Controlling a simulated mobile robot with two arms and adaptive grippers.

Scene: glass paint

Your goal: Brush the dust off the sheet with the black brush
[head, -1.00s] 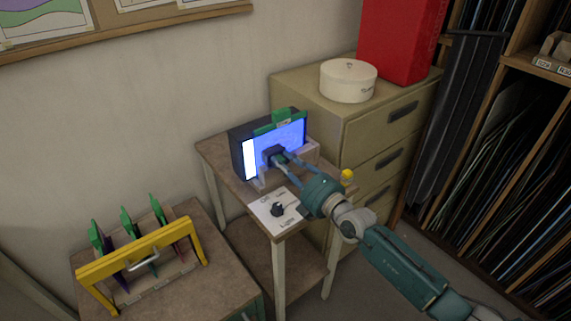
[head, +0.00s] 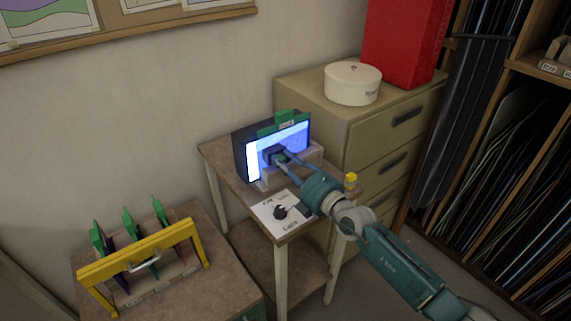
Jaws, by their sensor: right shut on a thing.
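The sheet (head: 297,138) is an upright blue pane, lit from behind, with a green clip (head: 285,119) on its top edge. It stands in a pale holder (head: 262,184) on the small table, in front of a dark box. A bright white strip shows along its left side, and paler patches show near its top. My right gripper (head: 280,158) is shut on the black brush (head: 270,154), which is at the front of the sheet, left of its middle. The fingers partly hide the brush. I cannot tell whether its bristles touch the pane. My left gripper is not in view.
A yellow block (head: 350,180) shows beside my right arm. A yellow-framed rack (head: 140,258) with green-clipped sheets stands on the left table. A drawer cabinet (head: 360,150) stands behind.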

